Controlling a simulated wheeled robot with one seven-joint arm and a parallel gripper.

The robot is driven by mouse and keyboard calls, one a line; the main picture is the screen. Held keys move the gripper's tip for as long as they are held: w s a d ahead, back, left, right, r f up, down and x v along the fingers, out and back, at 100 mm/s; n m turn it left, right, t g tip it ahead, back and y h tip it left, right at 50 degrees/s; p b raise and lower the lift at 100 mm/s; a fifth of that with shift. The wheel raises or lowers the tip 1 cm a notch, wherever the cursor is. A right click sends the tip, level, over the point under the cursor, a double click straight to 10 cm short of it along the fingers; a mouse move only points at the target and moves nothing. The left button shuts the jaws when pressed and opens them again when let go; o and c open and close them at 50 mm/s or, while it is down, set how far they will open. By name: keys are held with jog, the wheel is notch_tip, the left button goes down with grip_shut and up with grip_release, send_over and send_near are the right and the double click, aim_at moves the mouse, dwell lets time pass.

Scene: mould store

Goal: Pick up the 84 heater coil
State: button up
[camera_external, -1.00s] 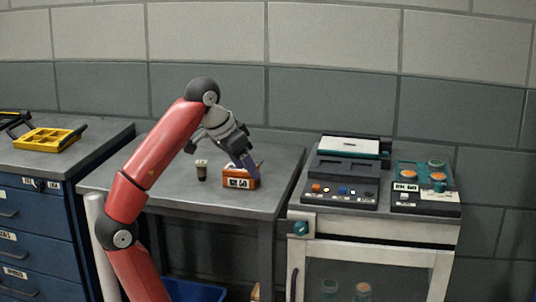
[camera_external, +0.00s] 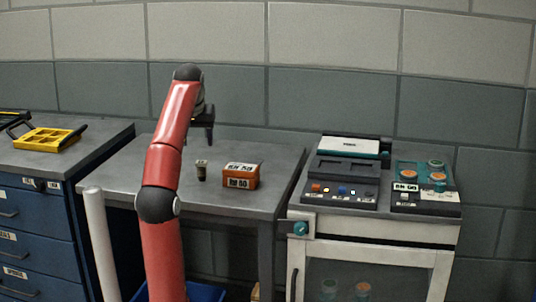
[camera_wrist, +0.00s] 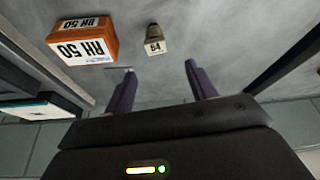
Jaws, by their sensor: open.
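In the external view my gripper (camera_external: 203,132) hangs above and behind the coil, partly hidden by my red arm.
A control-panel cabinet (camera_external: 375,225) stands right of the table. A yellow tray (camera_external: 45,139) sits on the left blue drawer unit.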

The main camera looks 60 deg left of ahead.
aim_at(201, 162)
notch_tip(201, 162, down, 4)
jog(key=shift+r, duration=0.2)
jog(key=x, duration=0.2)
jog(key=b+x, duration=0.1)
jog(key=x, duration=0.2)
jog(key=b+x, duration=0.1)
jog(key=x, duration=0.1)
jog(key=shift+w+a+f, duration=0.1)
jog(key=shift+w+f, duration=0.1)
jog(key=shift+w, duration=0.15)
jog(key=c, duration=1.1)
